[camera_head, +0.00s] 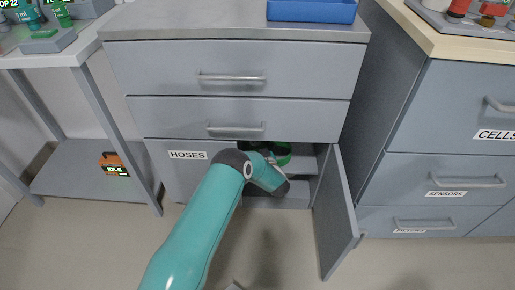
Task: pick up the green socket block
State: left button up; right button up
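A small green-topped block (44,34) sits on a grey base on the table at the top left; I cannot tell for sure that it is the green socket block. My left arm reaches up from the bottom into the open lower cabinet. My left gripper (271,158) is at the cabinet opening, small and mostly hidden by my wrist; its fingers cannot be made out. A green, ring-like thing (284,151) shows inside the cabinet just beside it, partly covered. My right gripper is not in view.
The cabinet door (337,215) stands open to the right of my arm. Two closed drawers are above the opening. A blue tray (312,10) sits on the counter. A drawer unit (440,130) stands at the right. The floor in front is mostly clear.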

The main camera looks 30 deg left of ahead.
pick_arm(q)
jog(key=c, duration=0.8)
jog(key=shift+r, duration=0.1)
